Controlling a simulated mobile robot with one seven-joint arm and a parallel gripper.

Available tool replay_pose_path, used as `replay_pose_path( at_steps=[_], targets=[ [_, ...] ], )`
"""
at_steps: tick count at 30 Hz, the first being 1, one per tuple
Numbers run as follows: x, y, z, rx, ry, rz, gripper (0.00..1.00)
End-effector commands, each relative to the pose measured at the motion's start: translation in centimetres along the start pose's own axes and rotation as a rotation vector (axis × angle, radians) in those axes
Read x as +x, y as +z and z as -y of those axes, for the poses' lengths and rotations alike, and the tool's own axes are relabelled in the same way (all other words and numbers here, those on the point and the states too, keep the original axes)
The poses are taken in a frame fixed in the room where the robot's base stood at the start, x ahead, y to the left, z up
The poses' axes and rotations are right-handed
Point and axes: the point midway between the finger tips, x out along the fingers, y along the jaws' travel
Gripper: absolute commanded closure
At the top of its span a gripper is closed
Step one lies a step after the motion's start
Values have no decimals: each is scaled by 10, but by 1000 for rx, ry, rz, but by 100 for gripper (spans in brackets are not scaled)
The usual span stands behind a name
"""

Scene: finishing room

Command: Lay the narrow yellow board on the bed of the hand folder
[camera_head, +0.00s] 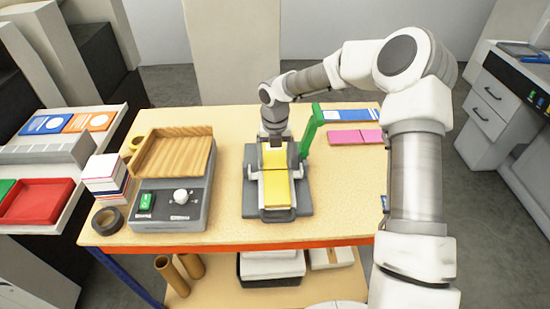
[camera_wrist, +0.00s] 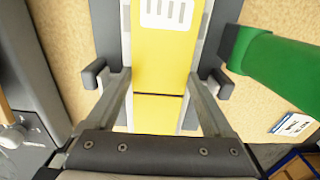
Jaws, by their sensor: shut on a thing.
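The hand folder (camera_head: 303,203) stands mid-table, with a dark grey base and a green lever (camera_head: 312,128) raised at its right. The narrow yellow board (camera_head: 277,188) is lined up along its bed, with a dark line across it. In the wrist view the board (camera_wrist: 165,50) carries a white striped label and runs between my fingers. My gripper (camera_head: 275,143) is at the far end of the folder, pointing down, shut on the board; its fingers (camera_wrist: 158,82) stand either side. Whether the board rests fully on the bed or just above it, I cannot tell.
A grey machine (camera_head: 170,208) with a wooden tray (camera_head: 175,155) stands left of the folder. Blue (camera_head: 350,115) and pink (camera_head: 355,137) boards lie at the back right. A dark tape roll (camera_head: 107,221) and stacked boxes (camera_head: 105,175) are at the left edge. The front right tabletop is clear.

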Motion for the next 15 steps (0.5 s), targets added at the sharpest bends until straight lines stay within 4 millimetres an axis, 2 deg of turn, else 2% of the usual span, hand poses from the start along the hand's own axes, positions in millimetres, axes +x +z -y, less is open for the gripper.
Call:
replay_pose_path(
  at_steps=[3,4,5,6,15],
  targets=[
    [0,0,0,0,0,0,70],
    [0,0,0,0,0,0,8],
    [0,0,0,0,0,0,3],
    [0,0,0,0,0,0,0],
    [-4,0,0,1,0,1,0]
  ],
)
